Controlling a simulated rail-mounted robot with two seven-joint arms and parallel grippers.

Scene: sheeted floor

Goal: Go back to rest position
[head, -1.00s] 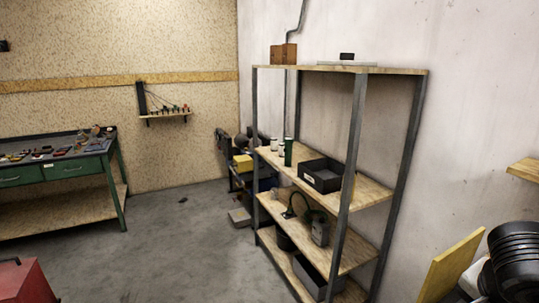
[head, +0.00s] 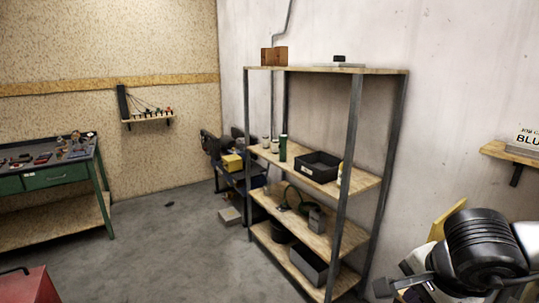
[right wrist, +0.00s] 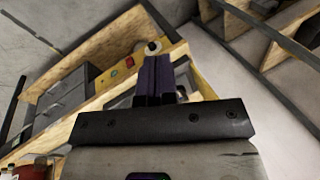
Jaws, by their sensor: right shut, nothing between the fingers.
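My right gripper (right wrist: 158,78) shows in the right wrist view as two dark fingers side by side, closed together with nothing between them. In the head view my black and grey right arm reaches in at the lower right corner, in front of the white wall. Its fingers cannot be made out clearly there. My left gripper is in neither view.
A metal shelf rack (head: 354,130) with wooden boards stands right of centre, holding a black bin (head: 319,167) and green bottle (head: 283,148). A green workbench (head: 55,180) is at left, a red box (head: 28,285) at lower left.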

